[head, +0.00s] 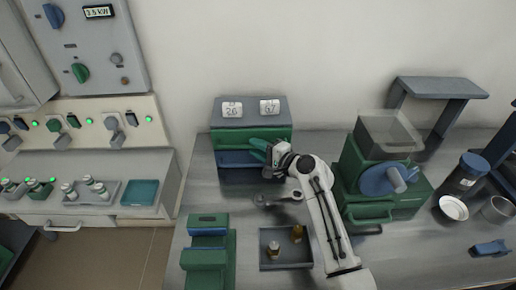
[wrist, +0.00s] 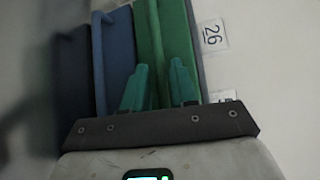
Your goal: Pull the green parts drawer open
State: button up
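The small drawer cabinet (head: 276,113) stands against the wall with a green drawer (head: 232,138) above a blue drawer (head: 234,160). Both look closed. My gripper (head: 257,150) is at the right part of the cabinet front, covering some of it. In the wrist view the cabinet appears turned on its side, with the green drawer (wrist: 177,38) and its long bar handle (wrist: 153,45) ahead. My gripper (wrist: 159,82) has its two green fingers apart, the handle lying between them in the picture. Contact with the handle cannot be told.
Number cards 26 (head: 232,110) and 67 (head: 269,107) lie on the cabinet. A wrench (head: 280,197), a grey tray (head: 287,262) and a green-blue block stand (head: 208,255) are in front. A green machine with a blue disc (head: 385,182) stands right of my arm.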

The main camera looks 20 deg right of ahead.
grip_shut()
jog(key=shift+s, duration=0.1)
jog(key=s+a+p, duration=0.3)
jog(key=s+p, duration=0.1)
jog(key=s, duration=0.7)
jog(key=shift+a+p, duration=0.25)
jog(key=shift+p, duration=0.05)
jog(key=shift+f, duration=0.1)
jog(key=shift+o, duration=1.3)
grip_release()
jog(key=b+v, duration=0.1)
jog(key=v, duration=0.9)
jog(key=shift+s+b, duration=0.3)
jog(key=shift+s, duration=0.05)
